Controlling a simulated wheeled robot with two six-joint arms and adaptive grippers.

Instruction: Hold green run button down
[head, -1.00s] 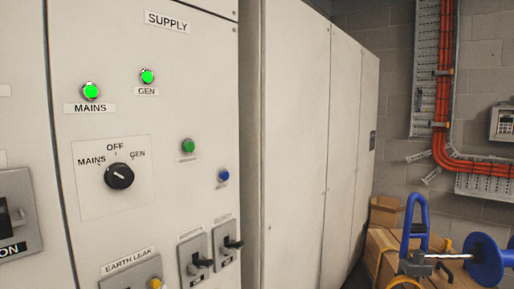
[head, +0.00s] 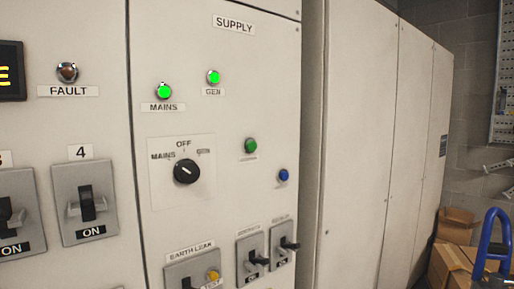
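A dull green push button (head: 251,146) sits on the supply panel (head: 220,215), right of the rotary selector, with a small label under it too blurred to read. I cannot tell from the label whether it is the run button. Two lit bright green lamps are above it to the left, the MAINS lamp (head: 164,91) and the GEN lamp (head: 213,77). A blue button (head: 283,175) is lower right of the green button. Neither of my grippers shows in the head view, and nothing touches the green button.
The black MAINS-OFF-GEN selector (head: 187,171) points up-left. Below are the earth leak unit (head: 192,271) and two toggle switches (head: 252,262) (head: 284,243). Breaker 4 (head: 85,203) and the FAULT lamp (head: 67,72) are left. Plain cabinets (head: 360,140) run right toward cardboard boxes (head: 452,262) and a blue-handled item (head: 490,240).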

